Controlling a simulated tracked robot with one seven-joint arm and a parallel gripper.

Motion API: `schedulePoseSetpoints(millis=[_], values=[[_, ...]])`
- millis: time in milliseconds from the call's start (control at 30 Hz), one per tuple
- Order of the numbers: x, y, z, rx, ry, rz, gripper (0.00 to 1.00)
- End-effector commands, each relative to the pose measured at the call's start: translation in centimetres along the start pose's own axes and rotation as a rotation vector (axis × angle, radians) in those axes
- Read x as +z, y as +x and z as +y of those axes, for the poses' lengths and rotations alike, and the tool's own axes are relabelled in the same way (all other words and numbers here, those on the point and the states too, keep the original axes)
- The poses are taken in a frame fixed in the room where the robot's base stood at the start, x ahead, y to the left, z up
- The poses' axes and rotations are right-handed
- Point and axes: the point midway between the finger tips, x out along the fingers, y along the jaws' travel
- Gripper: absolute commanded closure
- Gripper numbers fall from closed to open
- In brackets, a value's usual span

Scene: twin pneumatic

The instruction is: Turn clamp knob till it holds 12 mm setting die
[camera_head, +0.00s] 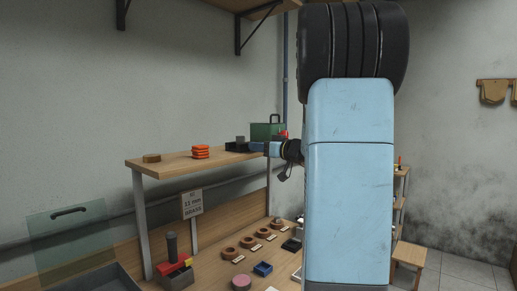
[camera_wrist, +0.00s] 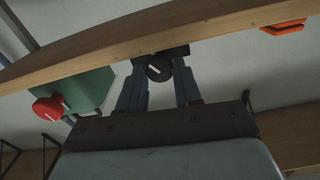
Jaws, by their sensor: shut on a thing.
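The clamp knob (camera_wrist: 159,68) is round and black with a white mark on its face. It shows in the wrist view below the wooden shelf's edge. My gripper (camera_wrist: 159,77) has its two blue-grey fingers on either side of the knob and is shut on it. In the head view my gripper (camera_head: 252,147) reaches leftward to a low black fixture (camera_head: 234,148) at the shelf's right end; the knob is hidden there. A small dark grey block (camera_head: 240,139) shows at the fixture's top; I cannot tell whether it is the setting die or whether it is clamped.
A green box (camera_head: 264,131) with a red knob (camera_wrist: 47,108) stands beside the fixture. Orange rings (camera_head: 200,152) and a brown disc (camera_head: 152,158) sit on the shelf (camera_head: 175,168). A sign (camera_head: 192,204) reads 12 mm. Several brown rings lie on the bench below. My arm hides the centre right.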

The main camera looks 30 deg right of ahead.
Motion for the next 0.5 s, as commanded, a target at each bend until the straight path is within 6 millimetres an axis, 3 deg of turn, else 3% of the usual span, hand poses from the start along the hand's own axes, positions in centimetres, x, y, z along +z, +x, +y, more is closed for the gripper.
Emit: schedulePoseSetpoints(millis=[233, 500], values=[[0.03, 0.02, 0.02, -0.001, 0.157, 0.0, 0.97], [0.03, 0.0, 0.06, -0.001, 0.192, 0.0, 0.97]])
